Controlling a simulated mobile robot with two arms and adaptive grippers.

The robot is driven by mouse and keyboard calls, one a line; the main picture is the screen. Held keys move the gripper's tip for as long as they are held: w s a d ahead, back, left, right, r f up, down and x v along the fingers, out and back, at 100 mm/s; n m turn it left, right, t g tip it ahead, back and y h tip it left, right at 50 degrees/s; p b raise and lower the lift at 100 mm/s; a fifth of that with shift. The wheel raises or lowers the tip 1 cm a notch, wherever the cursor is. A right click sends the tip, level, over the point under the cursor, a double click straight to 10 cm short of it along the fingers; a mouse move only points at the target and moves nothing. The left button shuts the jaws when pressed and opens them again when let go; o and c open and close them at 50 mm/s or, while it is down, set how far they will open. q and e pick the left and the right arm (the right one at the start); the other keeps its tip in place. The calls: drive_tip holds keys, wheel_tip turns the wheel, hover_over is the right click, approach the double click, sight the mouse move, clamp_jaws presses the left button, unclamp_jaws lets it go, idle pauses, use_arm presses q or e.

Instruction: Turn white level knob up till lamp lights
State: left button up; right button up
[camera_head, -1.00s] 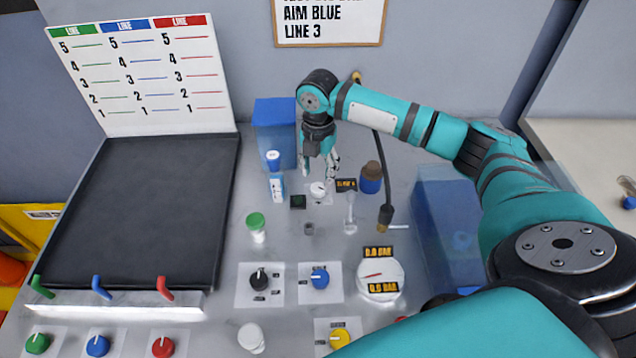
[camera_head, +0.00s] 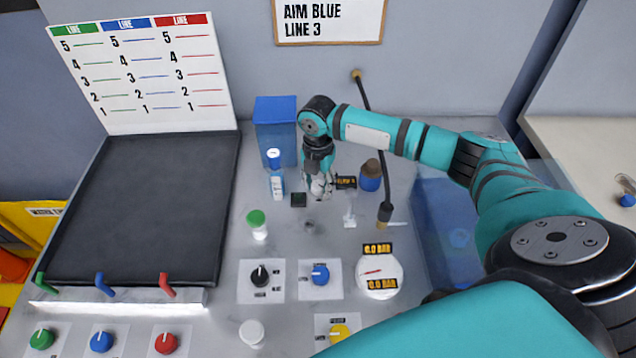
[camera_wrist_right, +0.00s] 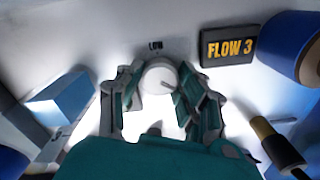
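The white level knob (camera_wrist_right: 157,80) sits between the fingers of my right gripper (camera_wrist_right: 162,72) in the right wrist view, with a dark pointer mark and a small LOW label above it. Both fingers lie close against its sides and look shut on it. In the head view my right gripper (camera_head: 319,188) points down over the knob and hides it. A small dark square block (camera_head: 299,200), perhaps the lamp, stands just left of the gripper and looks unlit. My left gripper is not in view.
A FLOW 3 sign (camera_wrist_right: 229,46) stands right of the knob. A dark hose (camera_head: 375,150) hangs behind. A gauge (camera_head: 379,275) and other knobs are nearer.

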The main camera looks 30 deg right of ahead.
drive_tip(key=shift+c, duration=0.5)
drive_tip(key=shift+r+p, duration=0.1)
drive_tip(key=shift+p, duration=0.2)
drive_tip(key=shift+r+m+p, duration=0.15)
drive_tip(key=shift+m+p, duration=0.85)
drive_tip(key=shift+p, duration=0.15)
drive_tip(key=shift+m+p, duration=0.35)
drive_tip(key=shift+m, duration=0.25)
drive_tip(key=shift+f, duration=0.25)
drive_tip(key=o, duration=0.9)
drive_tip(key=shift+c, duration=0.2)
